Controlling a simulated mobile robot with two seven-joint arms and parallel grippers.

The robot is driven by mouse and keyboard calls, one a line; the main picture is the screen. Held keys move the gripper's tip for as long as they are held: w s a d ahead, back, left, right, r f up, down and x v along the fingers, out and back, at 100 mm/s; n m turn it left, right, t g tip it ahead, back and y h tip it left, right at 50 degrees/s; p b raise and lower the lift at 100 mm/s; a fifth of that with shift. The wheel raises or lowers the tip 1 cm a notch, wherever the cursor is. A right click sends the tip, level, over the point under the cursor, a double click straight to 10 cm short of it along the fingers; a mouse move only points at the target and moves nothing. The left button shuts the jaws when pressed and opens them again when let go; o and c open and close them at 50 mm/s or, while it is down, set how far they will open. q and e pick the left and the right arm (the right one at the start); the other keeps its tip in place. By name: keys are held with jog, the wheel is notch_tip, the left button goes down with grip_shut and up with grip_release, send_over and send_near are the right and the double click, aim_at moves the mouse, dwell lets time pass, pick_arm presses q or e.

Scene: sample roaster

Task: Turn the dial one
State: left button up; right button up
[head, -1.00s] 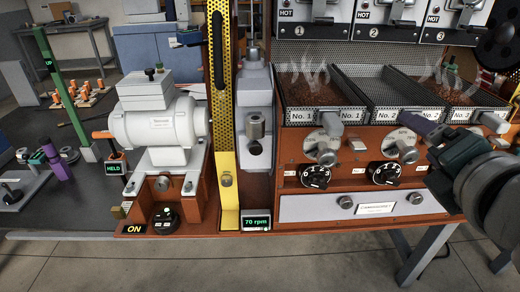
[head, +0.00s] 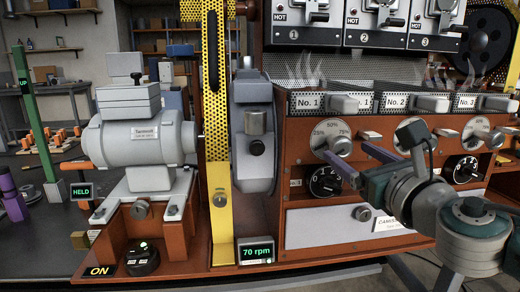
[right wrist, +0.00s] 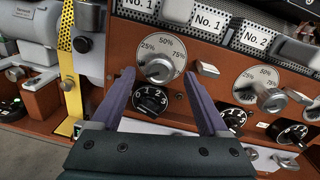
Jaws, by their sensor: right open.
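The leftmost black numbered dial (head: 325,182) is on the brown roaster front, below a silver percent knob (head: 338,142) and the No. 1 tray label. In the right wrist view the dial (right wrist: 150,101) shows between my purple fingers, with the silver knob (right wrist: 159,69) just above it. My right gripper (head: 349,157) is open and empty, in front of the panel near this dial. In the right wrist view its fingertips (right wrist: 158,74) spread to either side of the knob. Whether a finger touches the panel I cannot tell. My left gripper is not in view.
More black dials (head: 466,170) and a second percent knob (head: 481,133) are further right. A drawer front (head: 320,221) is below. A yellow perforated strip (head: 220,200), a 70 rpm display (head: 256,252) and a grey motor (head: 140,142) stand to the left. Steaming trays sit above.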

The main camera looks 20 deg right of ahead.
aim_at(345, 150)
jog(key=shift+w+d+b, duration=0.15)
jog(key=shift+w+b, duration=0.05)
jog(key=shift+w, duration=0.85)
jog(key=shift+w+d+b, duration=0.15)
jog(key=shift+w+b, duration=0.05)
jog(key=shift+w, duration=0.8)
jog(key=shift+c, duration=0.3)
grip_shut()
